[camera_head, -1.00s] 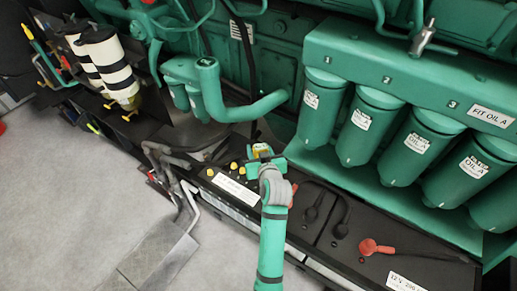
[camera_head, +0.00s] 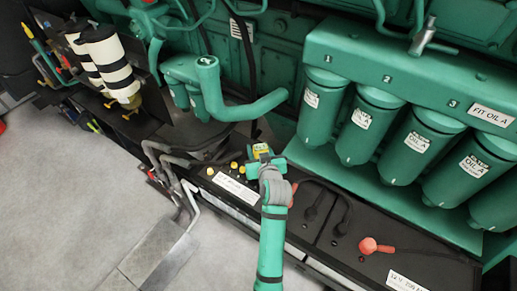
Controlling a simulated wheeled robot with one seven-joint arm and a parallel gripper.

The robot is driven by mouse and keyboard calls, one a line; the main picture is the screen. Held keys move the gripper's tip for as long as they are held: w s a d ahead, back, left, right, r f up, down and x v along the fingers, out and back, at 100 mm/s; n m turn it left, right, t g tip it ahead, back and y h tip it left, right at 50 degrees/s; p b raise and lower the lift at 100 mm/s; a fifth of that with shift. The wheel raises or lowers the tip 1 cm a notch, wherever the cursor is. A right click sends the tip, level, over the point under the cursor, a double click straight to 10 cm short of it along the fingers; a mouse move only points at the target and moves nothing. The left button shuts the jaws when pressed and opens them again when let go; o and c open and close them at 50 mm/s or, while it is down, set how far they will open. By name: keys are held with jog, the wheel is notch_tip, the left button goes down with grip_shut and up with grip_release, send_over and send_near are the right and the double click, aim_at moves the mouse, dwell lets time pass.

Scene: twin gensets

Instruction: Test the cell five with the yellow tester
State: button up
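My gripper (camera_head: 266,158) is at the end of my green and grey arm, above the black battery (camera_head: 228,195) near its back edge. A yellow tester (camera_head: 261,150) shows at the gripper's far side and appears held there; the fingers are mostly hidden by the gripper body. Yellow cell caps (camera_head: 236,169) sit in a row on the battery top, left of the gripper. Some caps lie behind or under my arm and cannot be seen. No cell numbers can be read.
A second battery with a red terminal cover (camera_head: 370,246) and black cables is at the right. Green oil filters (camera_head: 366,125) hang above it. A green pipe (camera_head: 243,106) passes behind the gripper. Bare floor (camera_head: 80,200) is at the left.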

jog(key=shift+f, duration=0.4)
dwell(1.2)
jog(key=shift+r, duration=0.1)
jog(key=shift+r, duration=2.2)
jog(key=s+a, duration=0.7)
jog(key=s, duration=0.3)
jog(key=shift+s+a+r, duration=0.25)
jog(key=shift+a, duration=0.1)
